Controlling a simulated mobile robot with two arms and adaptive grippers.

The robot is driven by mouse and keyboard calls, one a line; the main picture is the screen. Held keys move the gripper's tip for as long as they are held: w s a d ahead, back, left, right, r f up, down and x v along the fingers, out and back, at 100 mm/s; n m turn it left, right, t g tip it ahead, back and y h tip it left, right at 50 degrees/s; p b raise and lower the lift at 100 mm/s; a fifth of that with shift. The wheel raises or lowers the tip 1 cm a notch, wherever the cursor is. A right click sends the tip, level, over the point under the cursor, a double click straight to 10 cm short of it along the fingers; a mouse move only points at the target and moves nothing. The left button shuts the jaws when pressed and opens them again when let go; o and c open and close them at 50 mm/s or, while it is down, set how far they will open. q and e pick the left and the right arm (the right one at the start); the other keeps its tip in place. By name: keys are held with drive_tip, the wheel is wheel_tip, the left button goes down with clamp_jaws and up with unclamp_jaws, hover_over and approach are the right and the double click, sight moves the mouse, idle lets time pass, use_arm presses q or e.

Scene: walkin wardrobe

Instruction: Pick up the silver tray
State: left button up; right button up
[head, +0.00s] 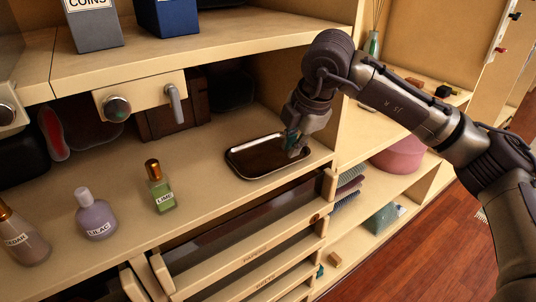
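The silver tray (240,172) lies flat on the wooden shelf, near its front edge, right of the middle in the head view. It has a thin bright rim and a dark inner surface, and looks empty. My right gripper (292,146) reaches down from the upper right to the tray's right end. Its fingertips are over or at the tray's right part and hide some of the far right rim. I cannot tell whether they touch the tray or how far they are apart. My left gripper is not in view.
A green LIME bottle (161,188), a LILAC bottle (95,218) and a brown bottle (22,238) stand left on the same shelf. A dark wooden box (168,118) is behind. An upper shelf with a COINS box (94,28) overhangs. Drawers (250,250) lie below.

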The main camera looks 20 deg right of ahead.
sight(282, 165)
drive_tip(key=shift+p+x, duration=0.6)
drive_tip(key=shift+x, duration=2.85)
drive_tip(key=shift+w+a+r, duration=0.1)
clamp_jaws()
drive_tip(key=shift+r, duration=0.1)
